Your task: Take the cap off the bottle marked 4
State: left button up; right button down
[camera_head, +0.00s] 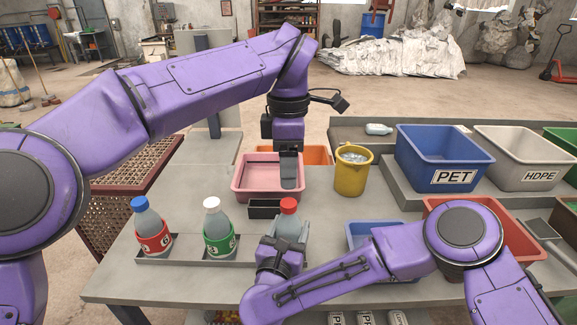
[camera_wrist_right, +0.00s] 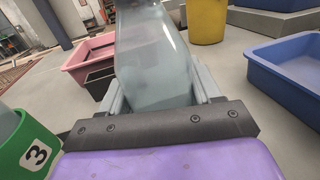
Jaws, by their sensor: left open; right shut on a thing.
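A clear grey bottle with a red cap (camera_head: 289,206) stands upright in my right gripper (camera_head: 285,238). In the right wrist view the bottle body (camera_wrist_right: 152,60) fills the space between the fingers. No number shows on it. A bottle with a blue cap (camera_head: 139,203) and red label stands further left.
A shallow grey rack (camera_head: 185,261) holds the two left bottles. A pink tray (camera_head: 240,186), a small black box (camera_head: 262,209) and a yellow mug (camera_head: 351,178) stand behind. A blue tray (camera_head: 357,232) and the PET bin (camera_head: 440,150) are to the right.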

aim_at(289, 202)
pick_arm(q)
jog(key=m, duration=1.3)
jog(key=shift+f+m, duration=0.3)
notch_tip(289, 202, down, 8)
jog(key=shift+r, duration=0.25)
grip_shut()
